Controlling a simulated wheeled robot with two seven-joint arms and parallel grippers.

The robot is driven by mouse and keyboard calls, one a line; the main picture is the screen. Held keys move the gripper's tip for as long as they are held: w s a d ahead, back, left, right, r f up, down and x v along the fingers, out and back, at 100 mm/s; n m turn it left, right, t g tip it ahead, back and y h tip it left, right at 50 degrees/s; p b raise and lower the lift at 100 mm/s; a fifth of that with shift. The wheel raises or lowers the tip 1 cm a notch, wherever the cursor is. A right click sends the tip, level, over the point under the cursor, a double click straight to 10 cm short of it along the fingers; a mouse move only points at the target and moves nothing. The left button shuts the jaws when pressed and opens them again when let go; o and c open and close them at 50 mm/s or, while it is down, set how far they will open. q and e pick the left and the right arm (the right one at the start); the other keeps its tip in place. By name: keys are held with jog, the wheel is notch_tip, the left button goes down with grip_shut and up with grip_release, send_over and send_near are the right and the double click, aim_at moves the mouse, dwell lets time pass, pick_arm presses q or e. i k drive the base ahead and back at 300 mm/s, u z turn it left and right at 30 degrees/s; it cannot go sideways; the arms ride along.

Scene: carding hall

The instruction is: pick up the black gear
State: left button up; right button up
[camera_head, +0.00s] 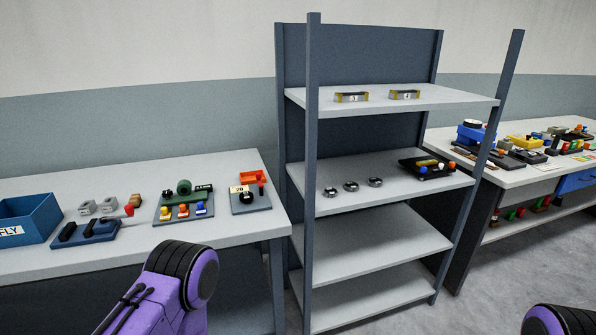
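A small dark round part (249,199) sits on a dark board (262,206) at the right end of the left table. It is too small to tell whether it is the black gear. Purple links of my arms show at the bottom middle-left and the bottom right corner. Neither gripper shows in the view.
The left table (115,175) also holds a blue bin (30,221) and boards with small parts. A shelf rack (345,186) stands between the tables, with metal rings and a black tray (408,160); its lower two shelves are empty. The right table is crowded.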

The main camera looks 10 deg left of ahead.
aim_at(245, 199)
jog(key=u, duration=0.6)
jog(key=i, duration=1)
